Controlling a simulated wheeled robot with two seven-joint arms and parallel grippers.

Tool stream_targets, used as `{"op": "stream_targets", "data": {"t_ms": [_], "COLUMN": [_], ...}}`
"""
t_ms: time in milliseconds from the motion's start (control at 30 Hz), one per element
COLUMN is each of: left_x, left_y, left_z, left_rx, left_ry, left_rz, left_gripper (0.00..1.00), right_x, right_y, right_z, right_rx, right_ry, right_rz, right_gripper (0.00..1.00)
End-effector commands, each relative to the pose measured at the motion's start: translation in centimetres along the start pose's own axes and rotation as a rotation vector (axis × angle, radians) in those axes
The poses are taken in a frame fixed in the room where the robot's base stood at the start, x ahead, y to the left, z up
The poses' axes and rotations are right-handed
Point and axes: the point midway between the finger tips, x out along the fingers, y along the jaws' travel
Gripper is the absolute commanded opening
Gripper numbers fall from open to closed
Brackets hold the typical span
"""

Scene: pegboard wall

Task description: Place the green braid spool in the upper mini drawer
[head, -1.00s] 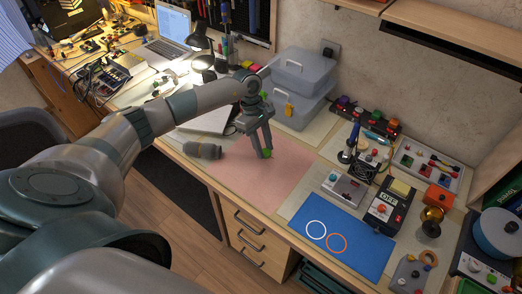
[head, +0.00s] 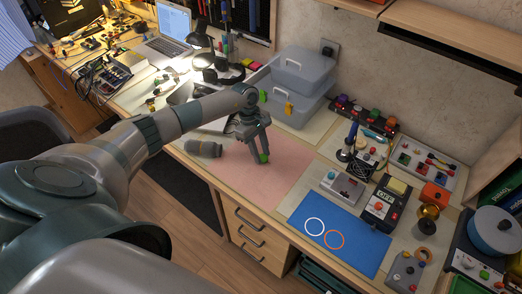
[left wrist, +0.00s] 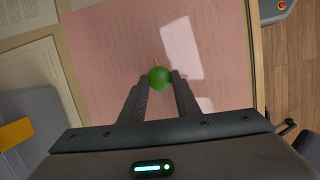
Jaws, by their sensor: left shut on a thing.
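A small round green thing, which looks like the green braid spool (left wrist: 160,77), sits between the fingertips of my left gripper (left wrist: 159,84). The gripper is shut on it. In the head view the spool (head: 264,158) shows at the tips of my left gripper (head: 261,153), which points down over the pink mat. I cannot tell whether the spool touches the mat. A wooden drawer unit (head: 262,242) with dark handles stands under the desk's front edge, and its drawers look shut. I cannot make out a mini drawer for certain. My right gripper is not in view.
The pink mat (head: 285,165) is mostly bare. A grey cylinder (head: 203,148) lies at its left edge. Stacked grey boxes (head: 299,106) stand behind the gripper. A blue mat (head: 345,240) and several devices fill the desk to the right.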

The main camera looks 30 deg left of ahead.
Motion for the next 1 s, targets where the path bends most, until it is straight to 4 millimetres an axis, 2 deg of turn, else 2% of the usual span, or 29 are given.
{"op": "stream_targets", "data": {"t_ms": [367, 400, 467, 933, 1000], "left_x": [0.40, 0.26, 0.25, -0.16, -0.49], "left_y": [0.02, 0.03, 0.02, 0.02, 0.09], "left_z": [-0.12, -0.08, -0.07, 0.06, -0.10], "left_rx": [0.000, 0.000, 0.000, 0.000, 0.000], "left_ry": [0.001, 0.000, 0.000, 0.000, 0.001], "left_rz": [0.000, 0.001, 0.000, 0.000, 0.002], "left_gripper": [0.08, 0.36, 0.47, 0.47, 0.47], "right_x": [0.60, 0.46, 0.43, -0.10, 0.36], "right_y": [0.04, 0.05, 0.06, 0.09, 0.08], "right_z": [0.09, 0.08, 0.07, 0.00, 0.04], "right_rx": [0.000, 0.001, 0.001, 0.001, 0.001], "right_ry": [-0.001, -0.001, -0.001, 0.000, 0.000], "right_rz": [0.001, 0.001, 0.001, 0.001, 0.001], "right_gripper": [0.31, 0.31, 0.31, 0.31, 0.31]}}
